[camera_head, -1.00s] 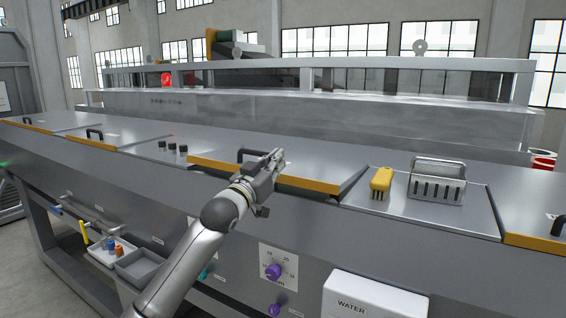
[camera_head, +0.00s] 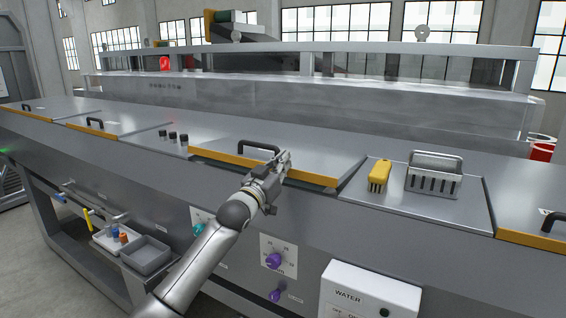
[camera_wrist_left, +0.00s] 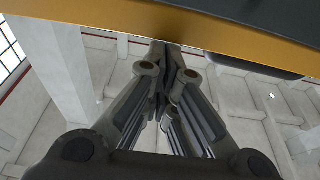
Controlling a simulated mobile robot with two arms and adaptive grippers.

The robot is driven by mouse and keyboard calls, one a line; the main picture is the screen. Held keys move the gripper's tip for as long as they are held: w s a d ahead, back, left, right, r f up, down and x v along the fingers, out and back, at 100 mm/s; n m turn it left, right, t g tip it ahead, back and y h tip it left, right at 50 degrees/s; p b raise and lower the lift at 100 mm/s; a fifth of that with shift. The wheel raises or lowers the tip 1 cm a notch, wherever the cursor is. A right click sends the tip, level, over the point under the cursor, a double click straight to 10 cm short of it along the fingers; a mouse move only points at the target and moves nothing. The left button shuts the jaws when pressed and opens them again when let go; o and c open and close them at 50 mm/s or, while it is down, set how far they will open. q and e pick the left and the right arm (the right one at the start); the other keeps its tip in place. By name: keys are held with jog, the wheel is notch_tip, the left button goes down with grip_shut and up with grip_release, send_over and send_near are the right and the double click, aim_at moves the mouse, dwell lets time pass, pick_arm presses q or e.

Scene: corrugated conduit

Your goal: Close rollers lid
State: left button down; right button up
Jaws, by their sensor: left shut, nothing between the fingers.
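The lid (camera_head: 310,155) in the middle of the long grey machine has a yellow front edge (camera_head: 225,159) and a black handle (camera_head: 258,147). It lies nearly flat with its top; a narrow dark strip shows along its right side, and I cannot tell whether a gap remains there. My left gripper (camera_head: 285,158) is shut and empty at the lid's front edge, right of the handle; contact is unclear. In the left wrist view the closed fingers (camera_wrist_left: 165,55) point up towards the yellow edge (camera_wrist_left: 215,32), which crosses the top. My right gripper is out of view.
Right of the lid, a yellow brush (camera_head: 379,174) and a slotted metal holder (camera_head: 434,176) stand on the machine top. Another lid (camera_head: 530,200) is at far right, and one with a handle (camera_head: 100,124) at left. Knobs (camera_head: 274,260) and a white WATER box (camera_head: 370,292) are on the front.

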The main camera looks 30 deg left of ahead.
pick_arm(q)
jog(key=shift+t, duration=0.7)
jog(key=shift+s+f+b, duration=0.15)
jog(key=shift+f+b, duration=0.95)
jog(key=shift+b, duration=0.45)
jog(key=shift+s+f+b, duration=0.1)
jog(key=shift+f+b, duration=1)
jog(key=shift+b, duration=0.45)
jog(key=shift+s, duration=0.1)
